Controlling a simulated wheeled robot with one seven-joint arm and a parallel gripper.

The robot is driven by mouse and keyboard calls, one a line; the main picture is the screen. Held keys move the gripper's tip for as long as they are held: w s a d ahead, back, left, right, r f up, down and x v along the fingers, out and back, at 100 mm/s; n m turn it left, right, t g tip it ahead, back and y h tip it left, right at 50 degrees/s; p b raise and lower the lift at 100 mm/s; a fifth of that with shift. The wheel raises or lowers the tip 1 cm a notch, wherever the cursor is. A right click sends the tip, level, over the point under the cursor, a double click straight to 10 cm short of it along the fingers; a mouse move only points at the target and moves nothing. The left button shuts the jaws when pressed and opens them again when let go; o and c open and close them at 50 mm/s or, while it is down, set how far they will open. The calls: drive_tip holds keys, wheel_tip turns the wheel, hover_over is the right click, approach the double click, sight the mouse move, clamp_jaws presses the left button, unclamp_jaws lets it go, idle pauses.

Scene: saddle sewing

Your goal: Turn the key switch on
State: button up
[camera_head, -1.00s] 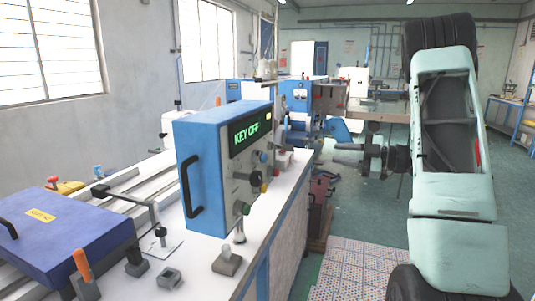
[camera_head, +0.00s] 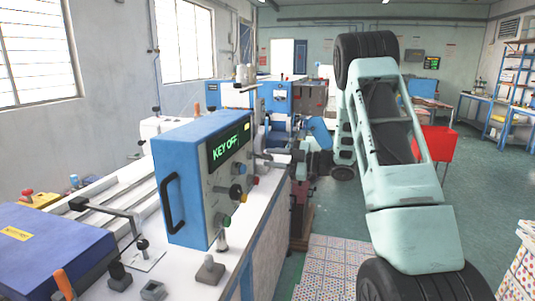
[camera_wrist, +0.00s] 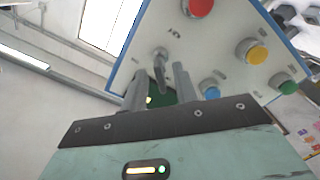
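The blue control box (camera_head: 188,185) stands on the white bench at centre left, and its dark display (camera_head: 228,147) reads "KEY OFF" in green. In the wrist view its pale panel (camera_wrist: 225,40) fills the upper middle. The metal key switch (camera_wrist: 160,58) has a key-like lever pointing down the picture. My gripper (camera_wrist: 160,88) is open, with one finger on each side of the key; I cannot tell whether either touches it. In the head view my gripper (camera_head: 268,157) is just right of the panel, and the key is not clear there.
A red button (camera_wrist: 198,6), yellow button (camera_wrist: 257,53), blue button (camera_wrist: 210,88) and green button (camera_wrist: 287,86) lie close around the key. A blue case (camera_head: 50,250) and small clamps are at the bench's left front. Floor right of the bench is partly clear.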

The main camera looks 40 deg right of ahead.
sight(260, 156)
drive_tip(key=shift+x, duration=1.1)
clamp_jaws()
